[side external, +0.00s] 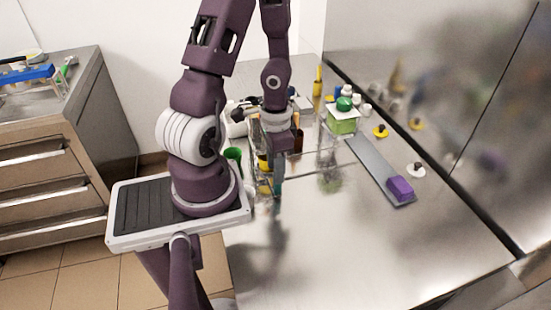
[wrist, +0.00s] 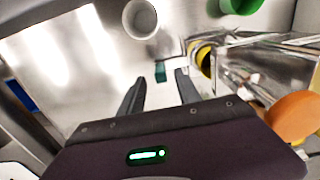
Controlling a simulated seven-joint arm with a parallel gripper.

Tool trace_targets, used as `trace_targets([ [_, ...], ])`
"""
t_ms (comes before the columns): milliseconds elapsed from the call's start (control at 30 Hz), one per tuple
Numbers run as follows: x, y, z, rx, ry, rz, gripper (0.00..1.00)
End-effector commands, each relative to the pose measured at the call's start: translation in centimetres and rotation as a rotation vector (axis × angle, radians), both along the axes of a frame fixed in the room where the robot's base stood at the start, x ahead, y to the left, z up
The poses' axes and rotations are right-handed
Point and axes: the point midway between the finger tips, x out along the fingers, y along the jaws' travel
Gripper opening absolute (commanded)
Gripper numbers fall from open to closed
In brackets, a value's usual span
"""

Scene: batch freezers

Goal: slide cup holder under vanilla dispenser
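My gripper (side external: 279,180) points down just above the steel counter in the side view. In the wrist view my gripper (wrist: 160,79) is open, its two dark fingers apart. A small teal block (wrist: 160,72) shows between and just beyond the fingertips; I cannot tell whether they touch it. A clear holder-like piece (wrist: 265,60) lies to the right of the fingers, with a yellow ring (wrist: 203,58) beside it. I cannot tell for sure which thing is the cup holder or the vanilla dispenser.
A green cup (side external: 233,156) stands left of my gripper. A green box (side external: 342,126) and a grey rail (side external: 372,160) with a purple block (side external: 400,188) are to the right. A white cup (wrist: 140,18) and an orange round thing (wrist: 296,117) show nearby. The front counter is clear.

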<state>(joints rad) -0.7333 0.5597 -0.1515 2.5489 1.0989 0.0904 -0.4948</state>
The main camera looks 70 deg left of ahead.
Motion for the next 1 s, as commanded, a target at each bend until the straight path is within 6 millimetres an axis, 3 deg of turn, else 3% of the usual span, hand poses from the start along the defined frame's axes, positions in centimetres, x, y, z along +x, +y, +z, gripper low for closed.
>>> trace_targets([
  [300, 0.0, 0.1, 2.5, 0.004, -0.002, 0.003, 0.40],
  [833, 0.0, 0.1, 2.8, 0.014, 0.001, -0.002, 0.40],
  [933, 0.7, 0.8, 5.0, 0.117, -0.004, -0.005, 0.40],
  [1000, 1.5, 0.7, 8.3, 0.231, -0.033, 0.003, 0.40],
])
